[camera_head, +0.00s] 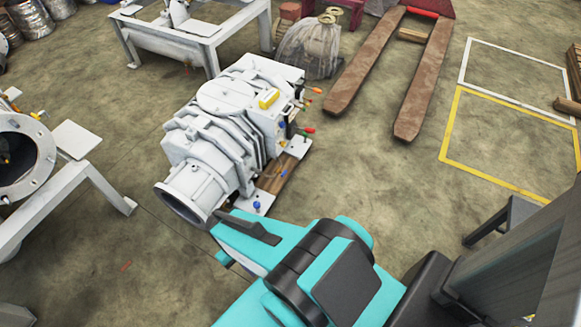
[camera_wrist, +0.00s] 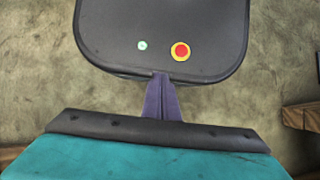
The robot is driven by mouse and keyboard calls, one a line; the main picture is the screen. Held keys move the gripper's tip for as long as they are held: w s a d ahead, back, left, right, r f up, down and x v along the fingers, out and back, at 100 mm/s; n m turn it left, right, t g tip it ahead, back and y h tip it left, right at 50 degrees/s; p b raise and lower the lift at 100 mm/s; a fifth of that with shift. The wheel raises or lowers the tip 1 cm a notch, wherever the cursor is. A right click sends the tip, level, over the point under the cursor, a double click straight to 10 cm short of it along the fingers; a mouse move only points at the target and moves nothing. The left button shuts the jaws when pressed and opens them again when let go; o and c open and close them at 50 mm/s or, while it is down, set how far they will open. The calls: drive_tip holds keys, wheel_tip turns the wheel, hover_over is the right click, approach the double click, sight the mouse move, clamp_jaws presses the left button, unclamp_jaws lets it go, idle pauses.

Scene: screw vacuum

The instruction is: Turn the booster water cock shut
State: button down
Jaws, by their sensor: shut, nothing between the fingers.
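The white screw vacuum machine (camera_head: 225,125) stands on a wooden base in the middle of the head view. Small coloured handles sit along its right side: a red one (camera_head: 308,130), orange ones (camera_head: 315,90) and blue ones (camera_head: 257,205). I cannot tell which is the booster water cock, or whether any is turned shut. My gripper's purple fingers (camera_wrist: 162,90) are shut and empty in the wrist view. No cock shows between or beside them. In the head view my teal wrist is in front of the machine's near end, and the fingertips are hidden or unclear.
A white frame with a round flange (camera_head: 22,158) stands at the left. A white bench (camera_head: 185,35) is behind the machine. Brown pallet forks (camera_head: 425,75) lie at the back right. Floor is clear between the machine and the yellow floor marking (camera_head: 475,166).

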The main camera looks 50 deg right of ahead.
sight(284, 173)
drive_tip(key=w+d+f+t+y+b, duration=0.1)
drive_tip(key=w+d+f+y+b, duration=0.15)
drive_tip(key=w, duration=0.25)
drive_tip(key=w+d+f+t+y+b, duration=0.1)
drive_tip(key=w+d+b, duration=0.15)
drive_tip(key=w, duration=0.25)
drive_tip(key=w+d+t+y+b, duration=0.1)
drive_tip(key=w+d+t+b, duration=0.2)
drive_tip(key=d, duration=0.4)
drive_tip(key=w+d+t+y+b, duration=0.1)
drive_tip(key=w+d+b, duration=0.3)
drive_tip(key=w+d, duration=0.2)
drive_tip(key=s+d+r+t+b, duration=0.1)
drive_tip(key=d+r+t+b, duration=0.1)
drive_tip(key=d, duration=0.8)
drive_tip(key=d+r+n+t+h+b, duration=0.1)
drive_tip(key=d+r+t+b, duration=0.2)
drive_tip(key=d, duration=0.8)
drive_tip(key=s+d+r+t+b, duration=0.1)
drive_tip(key=d+r+t+b, duration=0.1)
drive_tip(key=d, duration=0.9)
drive_tip(key=shift+s+d+r+n+t+b, duration=0.15)
drive_tip(key=shift+s+d+n+t+b, duration=0.2)
drive_tip(key=shift+b, duration=0.45)
drive_tip(key=shift+w+a, duration=0.1)
drive_tip(key=shift+w, duration=0.05)
